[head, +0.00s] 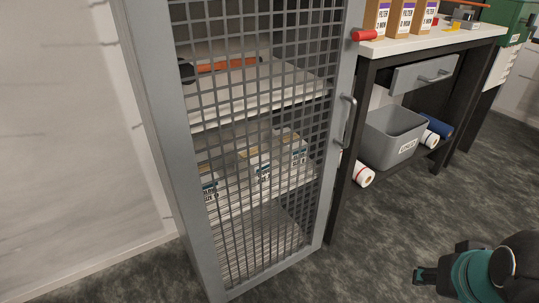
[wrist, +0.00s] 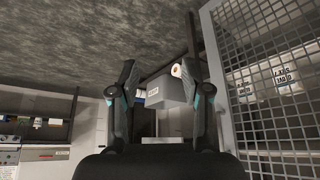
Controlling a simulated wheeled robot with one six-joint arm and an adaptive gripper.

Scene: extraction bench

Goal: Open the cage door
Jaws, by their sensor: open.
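The cage door (head: 335,190) is grey wire mesh in a grey frame and fills the middle of the head view. It looks shut, with no gap visible at its right edge. Its vertical bar handle (head: 347,122) is on the right side of the frame. In the wrist view, which looks upside down, the door's frame and mesh (wrist: 222,85) stand to the right. My gripper (wrist: 157,70) is open, with nothing between its fingers, and apart from the door. In the head view my arm's end is at the lower right, away from the handle; its fingers are only partly clear.
Behind the mesh, shelves hold white boxes (head: 264,165) and an orange-handled tool (head: 226,65). Right of the cage stands a bench (head: 458,40) with filter boxes (head: 403,18), a red cylinder (head: 364,35), and a grey bin (head: 393,135) below. The floor before them is clear.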

